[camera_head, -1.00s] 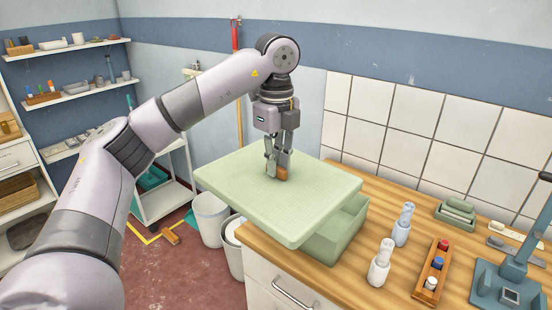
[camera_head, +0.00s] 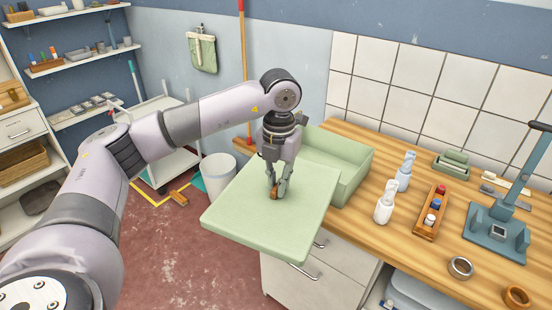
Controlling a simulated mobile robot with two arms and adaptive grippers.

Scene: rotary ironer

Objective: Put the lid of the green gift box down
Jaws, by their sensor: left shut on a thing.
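The lid of the green gift box (camera_head: 252,222) is a flat pale green slab with a small brown knob (camera_head: 275,192) on top. My left gripper (camera_head: 278,188) points down and is shut on that knob. The lid is held roughly level, off the box, in front of the counter's left end and the drawers. The green gift box (camera_head: 352,180) stands open on the counter behind the lid; the lid and my gripper hide part of it. My right gripper is not in view.
On the wooden counter (camera_head: 400,240), right of the box, stand two white bottles (camera_head: 385,203) (camera_head: 404,173), a wooden rack (camera_head: 425,224) with small jars, and a teal stand (camera_head: 497,230). Bare counter lies in front of the bottles. A white bin (camera_head: 217,178) stands on the floor.

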